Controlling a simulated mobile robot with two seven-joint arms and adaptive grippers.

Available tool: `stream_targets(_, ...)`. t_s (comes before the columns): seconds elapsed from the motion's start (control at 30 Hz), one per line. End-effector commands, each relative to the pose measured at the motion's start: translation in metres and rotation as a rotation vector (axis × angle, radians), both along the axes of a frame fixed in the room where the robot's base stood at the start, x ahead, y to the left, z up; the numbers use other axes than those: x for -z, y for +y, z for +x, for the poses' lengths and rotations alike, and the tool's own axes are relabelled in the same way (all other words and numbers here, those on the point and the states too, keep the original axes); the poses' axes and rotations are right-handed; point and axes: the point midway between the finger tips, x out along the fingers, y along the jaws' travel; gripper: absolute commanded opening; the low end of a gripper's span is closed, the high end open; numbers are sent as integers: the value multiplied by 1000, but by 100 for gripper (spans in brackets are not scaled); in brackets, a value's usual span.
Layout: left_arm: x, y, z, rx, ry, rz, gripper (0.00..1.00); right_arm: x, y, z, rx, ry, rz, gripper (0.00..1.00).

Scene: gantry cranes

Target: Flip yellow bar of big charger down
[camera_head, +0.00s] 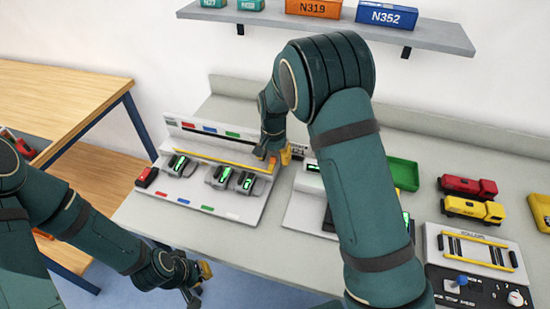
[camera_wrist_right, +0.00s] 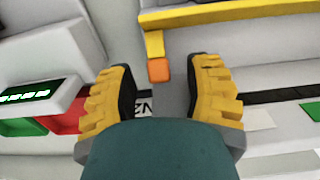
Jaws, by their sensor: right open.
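The big charger (camera_head: 240,205) is a long pale grey station on the bench in the head view. Its yellow bar (camera_head: 215,158) runs along the back, above the device slots. In the right wrist view the yellow bar (camera_wrist_right: 235,12) crosses the top and has an orange end piece (camera_wrist_right: 159,70). My right gripper (camera_head: 275,155) is at the bar's right end. In its wrist view the yellow-padded fingers (camera_wrist_right: 163,88) are apart, with the orange end piece at the gap between them; I see no grip on it. My left gripper (camera_head: 197,280) hangs low, off the bench's front edge.
Several devices with green screens (camera_head: 220,177) sit in the charger, and a red-black one (camera_head: 146,177) at its left. A second station stands right, partly behind my right arm. A green tray (camera_head: 404,174), toy trucks (camera_head: 470,208) and a control panel (camera_head: 480,290) lie further right. A shelf (camera_head: 440,38) hangs above.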

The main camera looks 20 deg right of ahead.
Motion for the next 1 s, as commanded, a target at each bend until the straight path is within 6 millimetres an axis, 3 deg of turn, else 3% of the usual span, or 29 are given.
stream_targets(0.1,-1,0,0,0,0,0,0,-1,0,0,0,0,0,46)
stream_targets(0.23,-1,0,0,0,0,0,0,-1,0,0,0,0,0,0)
stream_targets(0.67,0,0,0,0,0,0,0,-2,1,-2,-1,-36,-24,0)
stream_targets(1.0,3,0,-1,2,2,0,0,-8,7,-10,-7,-224,-155,0)
